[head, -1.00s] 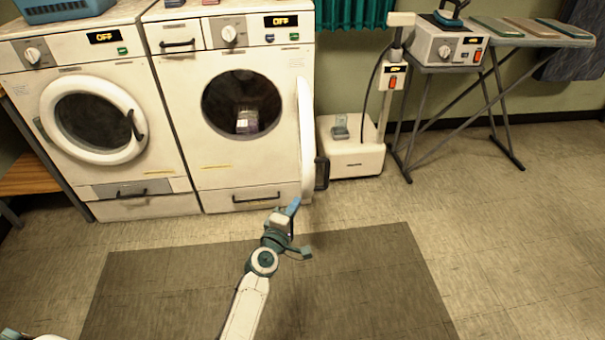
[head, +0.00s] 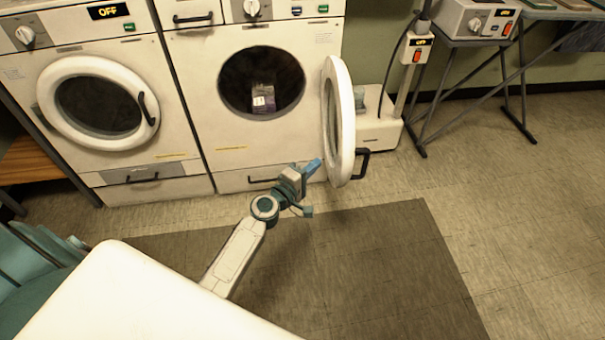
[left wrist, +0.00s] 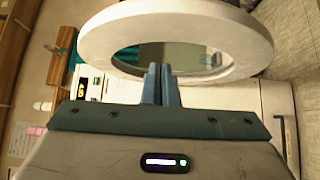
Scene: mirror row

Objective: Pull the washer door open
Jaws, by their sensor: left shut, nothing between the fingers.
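The washer (head: 275,150) is the white machine with a drawer at its top left. Its round white door (head: 345,125) stands open, swung out to the right and seen nearly edge-on, with a dark handle (head: 362,165) on its outer side. A small purple and white box (head: 263,98) shows in the dark drum opening. My left gripper (head: 314,166) is shut and empty, just left of the door's lower inner side. In the left wrist view the shut blue fingers (left wrist: 160,85) point at the door ring (left wrist: 175,30). I cannot tell whether they touch it. My right gripper is not in view.
A second machine (head: 160,165) with a closed round door stands at the left. A white pedestal unit (head: 378,130) stands behind the open door, and an ironing board's legs (head: 505,75) are at the right. A dark mat (head: 390,260) covers the floor; floor at right is clear.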

